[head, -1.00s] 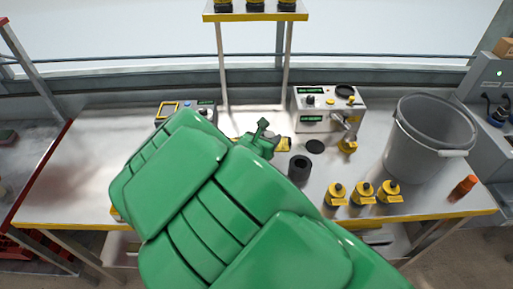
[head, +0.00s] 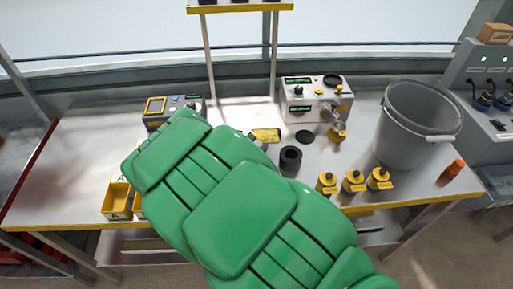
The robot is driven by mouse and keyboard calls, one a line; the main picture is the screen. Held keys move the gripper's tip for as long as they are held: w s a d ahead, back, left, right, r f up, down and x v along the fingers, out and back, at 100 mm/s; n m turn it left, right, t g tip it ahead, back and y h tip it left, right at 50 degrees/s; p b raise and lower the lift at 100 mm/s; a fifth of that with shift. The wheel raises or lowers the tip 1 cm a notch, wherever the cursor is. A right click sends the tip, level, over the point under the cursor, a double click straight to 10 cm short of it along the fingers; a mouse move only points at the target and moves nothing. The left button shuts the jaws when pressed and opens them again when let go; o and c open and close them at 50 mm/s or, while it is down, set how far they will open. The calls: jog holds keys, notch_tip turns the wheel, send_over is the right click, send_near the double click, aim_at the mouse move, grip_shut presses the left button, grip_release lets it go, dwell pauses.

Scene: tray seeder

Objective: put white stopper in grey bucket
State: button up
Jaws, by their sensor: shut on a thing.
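The grey bucket (head: 402,135) stands upright at the right end of the metal table, its open top towards me and a white grip on its handle. I see no white stopper in the head view. My green arm fills the middle foreground and hides part of the table. My gripper is hidden behind it, so its jaws and anything in them do not show.
A black ring-shaped block (head: 290,160), a black disc (head: 304,137) and a control box (head: 315,102) are mid-table. Yellow bins (head: 118,200) sit left.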

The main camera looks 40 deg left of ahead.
jog(key=shift+f, duration=0.4)
jog(key=o, duration=1.1)
jog(key=shift+c, duration=0.2)
jog(key=shift+r, duration=0.15)
jog(key=shift+s+r, duration=0.15)
jog(key=shift+s, duration=0.2)
jog(key=v, duration=0.6)
jog(key=shift+s+d+r, duration=0.1)
jog(key=shift+s+r, duration=0.05)
jog(key=shift+o, duration=0.8)
jog(key=shift+s, duration=0.2)
